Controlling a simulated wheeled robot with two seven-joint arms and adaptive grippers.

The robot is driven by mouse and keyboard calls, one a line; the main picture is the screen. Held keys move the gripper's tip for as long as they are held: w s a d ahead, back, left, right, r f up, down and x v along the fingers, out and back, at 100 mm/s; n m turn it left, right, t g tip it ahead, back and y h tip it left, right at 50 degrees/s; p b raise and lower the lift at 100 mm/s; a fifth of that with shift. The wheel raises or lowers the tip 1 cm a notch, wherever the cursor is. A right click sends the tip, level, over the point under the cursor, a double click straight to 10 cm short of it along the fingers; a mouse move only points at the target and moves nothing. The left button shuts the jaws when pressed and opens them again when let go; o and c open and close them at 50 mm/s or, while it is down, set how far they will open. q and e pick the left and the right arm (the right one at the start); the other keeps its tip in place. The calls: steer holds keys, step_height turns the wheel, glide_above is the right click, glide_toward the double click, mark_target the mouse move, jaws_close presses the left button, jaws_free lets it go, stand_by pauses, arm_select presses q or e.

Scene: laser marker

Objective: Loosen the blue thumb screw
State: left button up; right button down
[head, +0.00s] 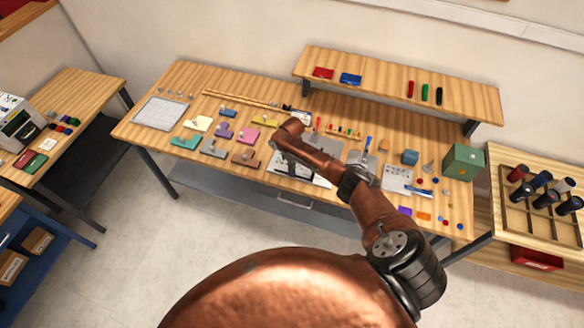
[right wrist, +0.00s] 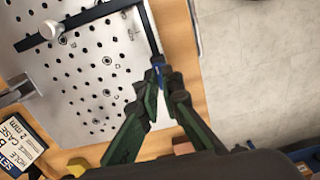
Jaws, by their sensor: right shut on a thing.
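A blue thumb screw (right wrist: 157,64) shows as a small blue bit at the tips of my right gripper (right wrist: 162,76) in the right wrist view. The two dark green fingers come together there and are shut on it; they hide most of it. It sits by the end of a dark bar (right wrist: 149,32) along the right edge of a grey plate (right wrist: 82,105) with many holes. In the head view my right arm reaches over the middle of the workbench and hides the gripper's fingertips. My left gripper is not in view.
In the right wrist view, another dark bar with a pale knob (right wrist: 51,29) crosses the plate's top. A labelled box (right wrist: 20,145) lies lower left. Bare floor lies right of the bench edge. In the head view, coloured blocks (head: 242,158) and a green box (head: 463,162) stand on the bench.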

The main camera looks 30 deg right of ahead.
steer(key=shift+r+n, duration=0.1)
steer(key=shift+n, duration=0.2)
steer(key=shift+w, duration=0.1)
steer(key=c, duration=2.1)
jaws_free()
step_height(320, 180, up, 12)
steer(key=shift+f, duration=0.1)
